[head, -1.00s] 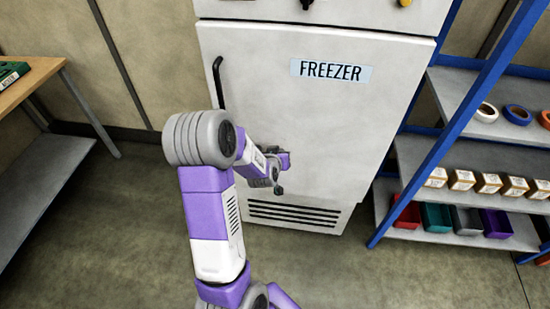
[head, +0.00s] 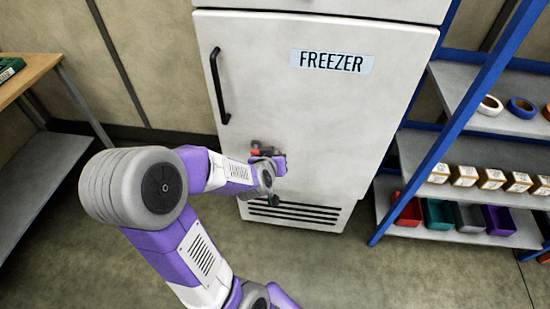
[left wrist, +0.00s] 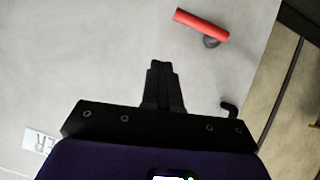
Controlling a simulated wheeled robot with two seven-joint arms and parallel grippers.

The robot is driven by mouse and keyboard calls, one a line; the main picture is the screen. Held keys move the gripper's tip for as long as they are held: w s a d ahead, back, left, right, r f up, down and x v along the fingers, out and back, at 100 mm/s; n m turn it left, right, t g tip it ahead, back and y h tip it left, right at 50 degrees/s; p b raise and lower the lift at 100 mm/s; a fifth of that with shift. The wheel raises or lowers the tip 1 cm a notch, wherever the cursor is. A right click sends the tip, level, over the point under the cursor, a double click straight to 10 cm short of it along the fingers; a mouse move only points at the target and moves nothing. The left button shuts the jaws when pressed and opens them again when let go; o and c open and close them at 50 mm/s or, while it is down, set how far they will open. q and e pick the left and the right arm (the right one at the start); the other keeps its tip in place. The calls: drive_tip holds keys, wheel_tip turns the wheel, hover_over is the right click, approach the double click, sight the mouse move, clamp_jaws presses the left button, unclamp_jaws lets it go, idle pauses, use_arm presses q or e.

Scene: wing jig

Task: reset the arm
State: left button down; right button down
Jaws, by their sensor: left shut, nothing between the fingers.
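My left arm comes up from the bottom of the head view and bends toward the white freezer door (head: 310,120). My left gripper (head: 258,147) is in front of the lower part of the door; its tips are small and partly hidden there. In the left wrist view the black fingers (left wrist: 161,68) are shut together with nothing between them. A red cylinder on a short dark stem (left wrist: 201,24) is beyond the fingertips, apart from them. A bit of red (head: 254,152) also shows beside the gripper in the head view. My right gripper is not in view.
The black door handle (head: 217,88) is on the door's left side, and its end shows in the wrist view (left wrist: 229,108). A blue-framed shelf (head: 470,110) with tape rolls, boxes and coloured bins stands right. A wooden table (head: 30,72) is at left. Open floor (head: 90,255) lies between.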

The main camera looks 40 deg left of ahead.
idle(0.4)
use_arm(q)
drive_tip(key=w+d+f+m+g+h, duration=0.2)
drive_tip(key=d+f+h, duration=0.2)
drive_tip(key=d+f, duration=0.6)
drive_tip(key=s+d+f+m+g+h, duration=0.2)
drive_tip(key=s+d+f, duration=0.4)
drive_tip(key=d+f, duration=0.3)
drive_tip(key=s+d+f+m+g+h+p, duration=0.1)
drive_tip(key=s+d+f+g+h, duration=0.2)
drive_tip(key=d+f, duration=0.7)
drive_tip(key=s+d+g, duration=0.1)
drive_tip(key=s+g, duration=0.1)
drive_tip(key=s, duration=0.2)
drive_tip(key=shift+d+m+g+h, duration=0.15)
drive_tip(key=shift+m+g+h, duration=0.15)
drive_tip(key=shift+m+h, duration=0.1)
drive_tip(key=shift+s, duration=0.1)
